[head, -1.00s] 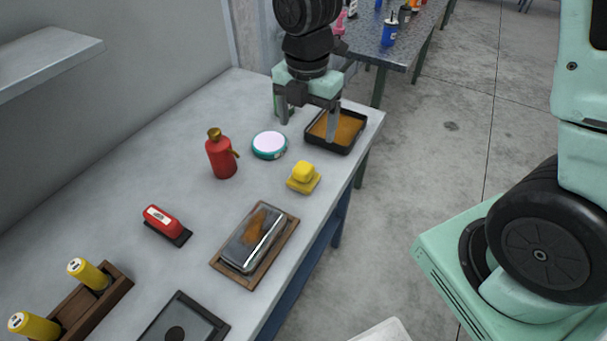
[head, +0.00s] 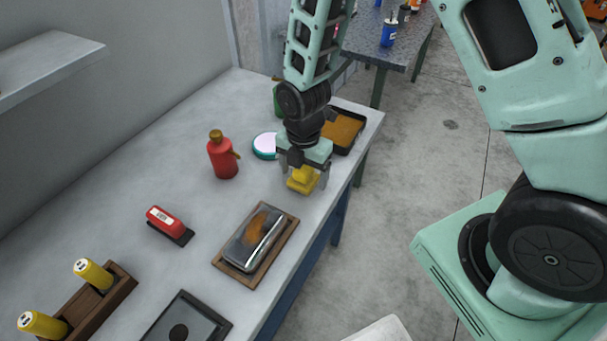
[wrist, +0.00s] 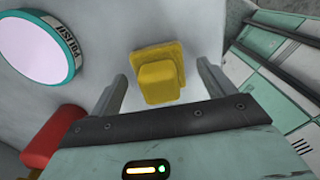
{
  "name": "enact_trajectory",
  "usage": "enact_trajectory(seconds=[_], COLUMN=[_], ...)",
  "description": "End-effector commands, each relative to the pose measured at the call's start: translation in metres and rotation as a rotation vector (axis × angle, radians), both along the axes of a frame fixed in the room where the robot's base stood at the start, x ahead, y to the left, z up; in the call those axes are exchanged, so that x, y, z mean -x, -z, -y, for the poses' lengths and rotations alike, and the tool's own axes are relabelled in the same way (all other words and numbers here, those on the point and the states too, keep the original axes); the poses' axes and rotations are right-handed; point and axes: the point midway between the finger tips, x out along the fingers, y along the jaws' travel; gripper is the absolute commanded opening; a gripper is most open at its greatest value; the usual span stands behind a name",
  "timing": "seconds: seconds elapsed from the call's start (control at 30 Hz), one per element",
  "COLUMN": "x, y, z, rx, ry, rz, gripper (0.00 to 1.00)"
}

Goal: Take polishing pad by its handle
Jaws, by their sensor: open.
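The yellow polishing pad (head: 300,187) lies on the grey workbench near its right edge. It has a flat square base and a raised block handle on top. In the wrist view the pad's handle (wrist: 159,82) lies between the two fingers, nearer the camera than the base. My gripper (head: 302,176) is open and points down over the pad, one finger on each side of the handle. No finger contact with the handle shows. My gripper hides part of the pad's surroundings in the head view.
A round polish tin (head: 265,146) and a red bottle (head: 223,158) stand left of the pad. A black tray with orange content (head: 345,131) is behind it. A wooden tray with a metal part (head: 283,240) lies in front.

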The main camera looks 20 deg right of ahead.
Motion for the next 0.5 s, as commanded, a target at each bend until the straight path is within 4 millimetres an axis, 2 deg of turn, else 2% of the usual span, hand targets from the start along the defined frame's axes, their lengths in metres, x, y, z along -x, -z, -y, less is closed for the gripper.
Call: enact_trajectory(seconds=[0.1,0.33,0.5], x=[0.0,-0.0002,-0.0002], y=[0.0068,0.0075,0.0074], z=[-0.0001,-0.0002,-0.0003], rx=[-0.001,-0.001,-0.001], ry=[0.0,0.0,0.0], rz=[0.001,0.002,0.001], gripper=[0.82,0.82,0.35])
